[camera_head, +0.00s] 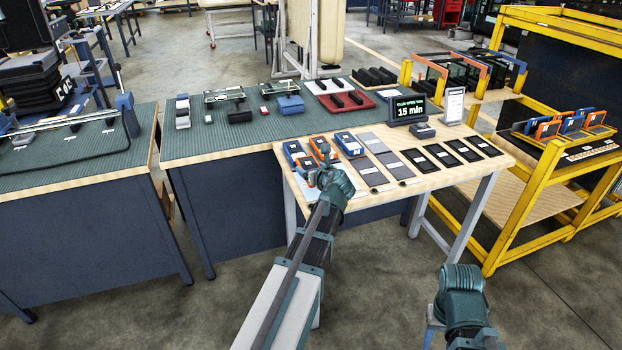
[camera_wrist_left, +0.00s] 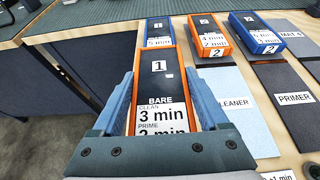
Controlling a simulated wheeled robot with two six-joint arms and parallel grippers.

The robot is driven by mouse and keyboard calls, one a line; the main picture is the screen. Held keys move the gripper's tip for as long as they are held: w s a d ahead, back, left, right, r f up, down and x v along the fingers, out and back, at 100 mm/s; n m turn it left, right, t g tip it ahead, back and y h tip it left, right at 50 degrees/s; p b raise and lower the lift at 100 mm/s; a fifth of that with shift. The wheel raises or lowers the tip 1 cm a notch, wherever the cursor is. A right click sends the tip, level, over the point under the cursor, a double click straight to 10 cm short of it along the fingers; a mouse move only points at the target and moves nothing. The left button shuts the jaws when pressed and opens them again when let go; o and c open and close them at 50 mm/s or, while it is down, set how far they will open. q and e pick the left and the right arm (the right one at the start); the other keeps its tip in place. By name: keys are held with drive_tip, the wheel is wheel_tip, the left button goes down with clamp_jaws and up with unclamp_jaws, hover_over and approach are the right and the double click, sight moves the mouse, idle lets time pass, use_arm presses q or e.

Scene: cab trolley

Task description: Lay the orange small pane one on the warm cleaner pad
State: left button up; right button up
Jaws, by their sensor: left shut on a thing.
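My left gripper (camera_head: 322,172) is shut on the orange small pane one (camera_wrist_left: 163,80), a dark slab with orange edges marked "1" and "BARE". In the left wrist view, the pane lies lengthwise between the two blue fingers. The gripper is over the near left part of the wooden table. A pale blue pad marked "CLEANER" (camera_wrist_left: 233,85) lies right of the held pane. No "warm" marking is readable, and whatever lies directly under the pane is hidden. My right arm is low at the right in the head view; its fingers are not clear.
A blue pane marked "1" (camera_wrist_left: 158,30) lies beyond the held pane. An orange pane (camera_wrist_left: 208,36) and a blue pane (camera_wrist_left: 258,34) marked "2" are to the right. Dark primer pads (camera_wrist_left: 288,95) lie further right. A timer display (camera_head: 408,110) stands behind. A yellow rack (camera_head: 530,190) is at the right.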

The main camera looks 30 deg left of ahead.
use_arm(q)
drive_tip(key=shift+a+f+b, duration=0.1)
drive_tip(key=shift+f+b, duration=1.65)
drive_tip(key=shift+f, duration=0.25)
drive_tip(key=o, duration=1.5)
drive_tip(key=shift+r, duration=0.1)
drive_tip(key=shift+r, duration=0.1)
drive_tip(key=shift+s+d+r, duration=0.15)
drive_tip(key=shift+d+r, duration=0.05)
drive_tip(key=shift+r, duration=0.05)
drive_tip(key=p+v, duration=0.4)
drive_tip(key=v, duration=0.7)
drive_tip(key=shift+s+d+p, duration=0.15)
drive_tip(key=shift+p, duration=0.15)
